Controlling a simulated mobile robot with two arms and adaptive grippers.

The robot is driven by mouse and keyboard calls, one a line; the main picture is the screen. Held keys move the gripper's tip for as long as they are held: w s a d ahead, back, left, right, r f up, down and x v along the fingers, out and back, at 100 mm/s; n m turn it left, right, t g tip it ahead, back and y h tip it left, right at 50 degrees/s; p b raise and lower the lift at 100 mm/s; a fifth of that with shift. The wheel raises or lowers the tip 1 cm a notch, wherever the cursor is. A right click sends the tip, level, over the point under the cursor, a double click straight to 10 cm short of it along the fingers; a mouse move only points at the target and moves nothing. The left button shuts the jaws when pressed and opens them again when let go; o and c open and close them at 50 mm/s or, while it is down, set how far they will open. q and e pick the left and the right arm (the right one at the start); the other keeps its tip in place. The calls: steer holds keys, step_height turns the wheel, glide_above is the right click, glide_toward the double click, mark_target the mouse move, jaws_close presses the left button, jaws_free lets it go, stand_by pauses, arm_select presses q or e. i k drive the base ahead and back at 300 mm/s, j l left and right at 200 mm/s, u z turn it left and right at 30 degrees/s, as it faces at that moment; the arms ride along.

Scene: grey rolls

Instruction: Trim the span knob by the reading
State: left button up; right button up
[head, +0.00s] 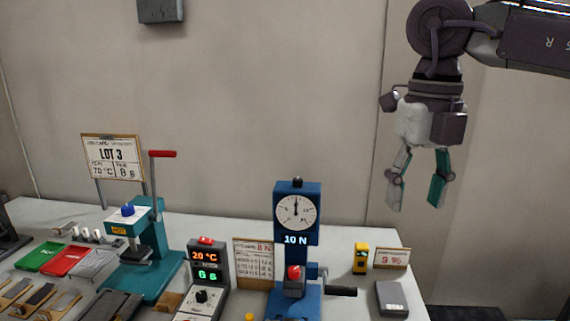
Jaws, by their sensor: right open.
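A blue force stand (298,262) carries a round white dial (296,211) with its needle near the top and a readout "10 N" (296,240). A red part and a dark crank handle (341,291) sit low on the stand. A dark control box (208,265) shows "20 °C" in orange and a green line that seems to read "0 s". A round knob (202,296) is on its front. I see no span label, so I cannot tell which knob it is. My right gripper (416,198) hangs open and empty, above and right of the stand.
A teal press (145,245) with a red lever stands left, by a "LOT 3" sign (112,158). Green, red and grey trays (68,260) lie further left. A paper card (254,262), a yellow device (361,258), a "9 %" card (392,258) and a grey block (391,299) are nearby.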

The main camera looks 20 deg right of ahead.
mark_target(297, 182)
steer(key=i, duration=1.35)
